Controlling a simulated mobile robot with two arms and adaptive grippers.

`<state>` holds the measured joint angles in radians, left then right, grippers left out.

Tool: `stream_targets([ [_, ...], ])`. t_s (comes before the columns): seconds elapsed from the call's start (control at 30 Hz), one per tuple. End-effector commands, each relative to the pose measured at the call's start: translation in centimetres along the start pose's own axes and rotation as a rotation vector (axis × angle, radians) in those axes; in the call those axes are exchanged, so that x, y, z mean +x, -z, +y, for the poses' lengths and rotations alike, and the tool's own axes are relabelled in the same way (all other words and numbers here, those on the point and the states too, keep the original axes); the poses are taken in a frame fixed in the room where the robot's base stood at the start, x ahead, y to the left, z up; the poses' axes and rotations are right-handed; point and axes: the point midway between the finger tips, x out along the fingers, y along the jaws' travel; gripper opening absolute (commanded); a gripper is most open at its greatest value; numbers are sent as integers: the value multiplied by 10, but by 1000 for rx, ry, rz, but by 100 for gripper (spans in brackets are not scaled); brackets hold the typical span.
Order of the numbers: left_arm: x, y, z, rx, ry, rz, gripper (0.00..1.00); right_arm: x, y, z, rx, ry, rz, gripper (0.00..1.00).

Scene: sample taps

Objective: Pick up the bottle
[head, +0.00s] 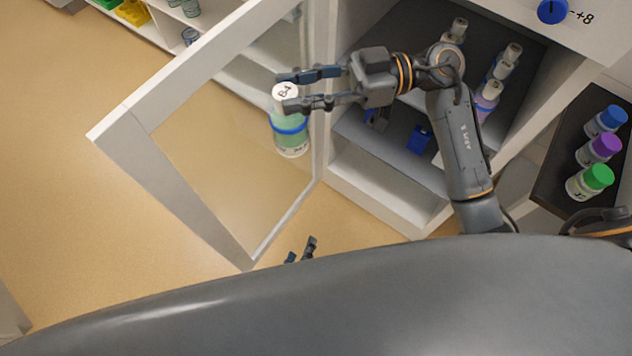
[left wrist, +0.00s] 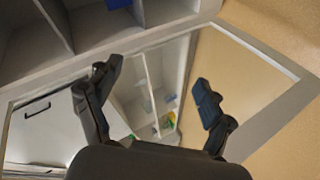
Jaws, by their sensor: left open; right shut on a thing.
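The bottle (head: 290,135) has a white cap marked B4, green contents and a blue band. It hangs nearly upright in front of the open cabinet. My right gripper (head: 284,91) is shut on it near the cap, one finger on each side. My left gripper (head: 301,250) is low in the head view, mostly hidden by my own grey body. In the left wrist view my left gripper (left wrist: 157,82) is open, with nothing between its fingers.
The white cabinet (head: 375,190) stands open, with several bottles (head: 487,98) inside. Its glass door's white frame (head: 180,195) swings out to the left, close to the held bottle. A dark tray (head: 560,165) at right holds blue, purple and green capped bottles. Floor at left is clear.

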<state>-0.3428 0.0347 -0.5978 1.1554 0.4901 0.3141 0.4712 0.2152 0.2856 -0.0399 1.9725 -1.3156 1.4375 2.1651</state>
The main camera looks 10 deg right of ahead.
Motion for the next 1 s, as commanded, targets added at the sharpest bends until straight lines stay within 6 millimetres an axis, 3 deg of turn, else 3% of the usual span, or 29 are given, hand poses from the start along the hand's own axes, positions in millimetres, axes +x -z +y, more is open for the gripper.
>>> stream_targets([
  [0.03, 1, 6, 31, -76, -62, 36, 82, 0, 1, 0, -1, 0, 2, 0],
  [0.27, -17, 42, 163, -517, -343, 185, 82, 0, 1, 0, -1, 0, 2, 0],
  [0.5, -79, 94, 280, -1154, -638, 282, 82, 0, 1, 0, -1, 0, 2, 0],
  [0.6, -113, 116, 311, -1470, -736, 303, 82, 0, 1, 0, -1, 0, 2, 0],
  [0.7, -140, 132, 327, -1739, -792, 315, 82, 0, 1, 0, -1, 0, 2, 0],
  [0.83, -162, 142, 335, -1984, -820, 324, 82, 0, 1, 0, -1, 0, 2, 0],
  [1.0, -170, 148, 338, -2118, -826, 329, 82, 0, 1, 0, -1, 0, 2, 0],
])
